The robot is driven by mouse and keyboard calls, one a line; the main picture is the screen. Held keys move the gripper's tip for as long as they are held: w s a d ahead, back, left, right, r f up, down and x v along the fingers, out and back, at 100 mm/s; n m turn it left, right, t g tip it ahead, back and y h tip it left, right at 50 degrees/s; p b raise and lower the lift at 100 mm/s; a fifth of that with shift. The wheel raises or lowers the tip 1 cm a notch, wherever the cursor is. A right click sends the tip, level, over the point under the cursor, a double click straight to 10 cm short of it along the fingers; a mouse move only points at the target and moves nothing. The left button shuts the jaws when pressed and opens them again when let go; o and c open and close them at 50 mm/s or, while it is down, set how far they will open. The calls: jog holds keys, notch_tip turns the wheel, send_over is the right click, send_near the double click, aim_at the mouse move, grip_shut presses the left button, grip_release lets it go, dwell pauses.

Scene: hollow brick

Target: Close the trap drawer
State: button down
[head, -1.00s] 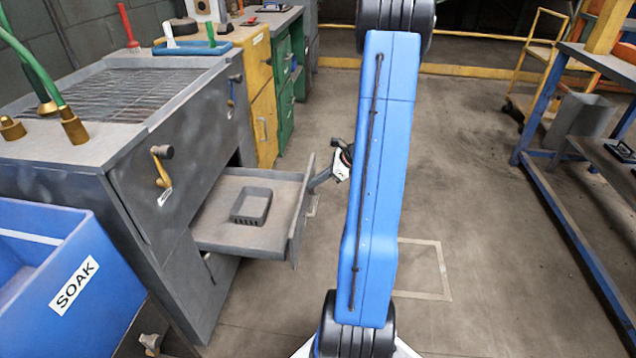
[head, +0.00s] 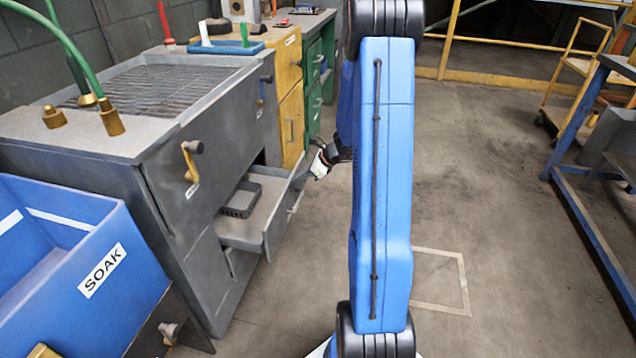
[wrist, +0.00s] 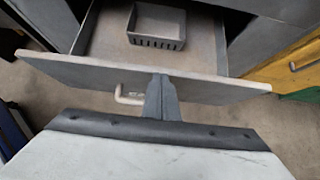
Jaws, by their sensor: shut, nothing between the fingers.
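The trap drawer (head: 282,222) is a grey drawer in the grey sink cabinet (head: 150,160). It stands partly open, sticking out to the right in the head view. A dark basket (head: 240,199) sits inside it, and it also shows in the wrist view (wrist: 157,26). My gripper (head: 307,170) is shut and empty at the drawer's front panel. In the wrist view my gripper's fingers (wrist: 160,92) meet the outer face of the front panel (wrist: 215,88), just beside the pale handle (wrist: 128,97). Whether they press on it or only overlap it is hard to tell.
A blue SOAK bin (head: 75,250) stands at the front left. Yellow (head: 290,105) and green (head: 315,85) cabinets stand beyond the sink cabinet. A blue-framed bench (head: 590,190) is at the right. The floor between is clear.

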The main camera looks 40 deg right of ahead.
jog(key=w+a, duration=1)
jog(key=w, duration=0.3)
jog(key=shift+w+a, duration=0.25)
jog(key=shift+a+r, duration=0.1)
